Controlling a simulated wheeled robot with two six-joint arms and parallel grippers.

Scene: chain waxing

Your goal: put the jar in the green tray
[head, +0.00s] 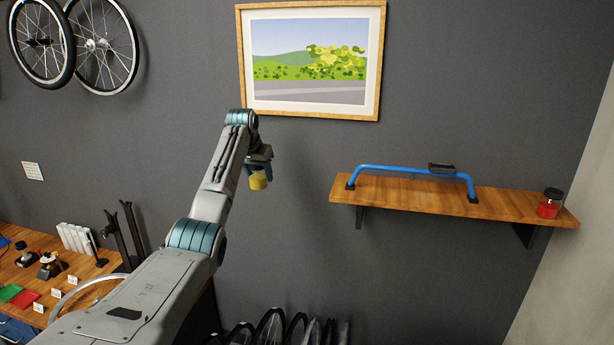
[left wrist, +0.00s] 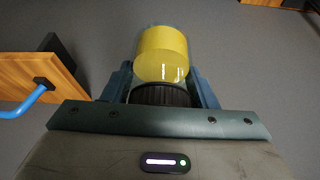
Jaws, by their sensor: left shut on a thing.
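The jar (head: 258,182) has yellow contents, and my left gripper (head: 257,172) is shut on it, holding it in the air in front of the grey wall. In the left wrist view the jar (left wrist: 162,52) sits between the fingers of the left gripper (left wrist: 160,85), its dark ribbed lid toward the palm. The green tray (head: 9,292) lies on the wooden bench at the far left, well away from the jar. My right gripper is not in view.
A red tray (head: 24,299) lies beside the green one on the bench (head: 75,265), with small tools and white cards nearby. A wall shelf (head: 400,192) at right holds a blue bar (head: 400,169) and a red jar (head: 547,207). Bicycle wheels stand below.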

